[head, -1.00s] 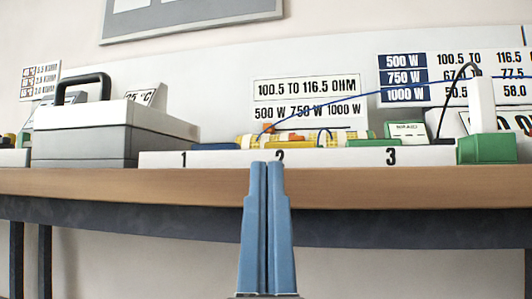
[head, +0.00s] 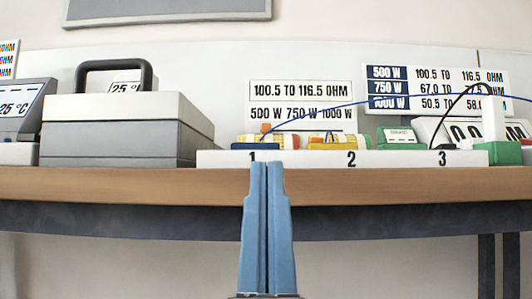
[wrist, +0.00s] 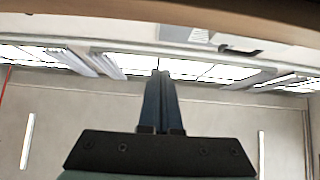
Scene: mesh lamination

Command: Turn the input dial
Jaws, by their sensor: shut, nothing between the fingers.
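My gripper (head: 266,166) stands in the lower middle of the head view, its two blue fingers pointing up and pressed together with nothing between them. Its tips overlap the table's front edge, just below the number 1 on the white strip (head: 222,160). It also shows in the wrist view (wrist: 161,76), dark and shut. I cannot make out an input dial in either view. A grey device with a sloped panel marked 25 °C (head: 18,115) is cut off at the left edge. A display box with large digits (head: 435,130) stands at the right, partly hidden behind cables and a white upright piece.
A grey case with a black handle (head: 120,145) stands on the wooden table (head: 400,187), left of the strip. Yellow parts (head: 340,143), a green block (head: 505,153) and a blue cable (head: 330,105) are on the right. Below the table edge is open room.

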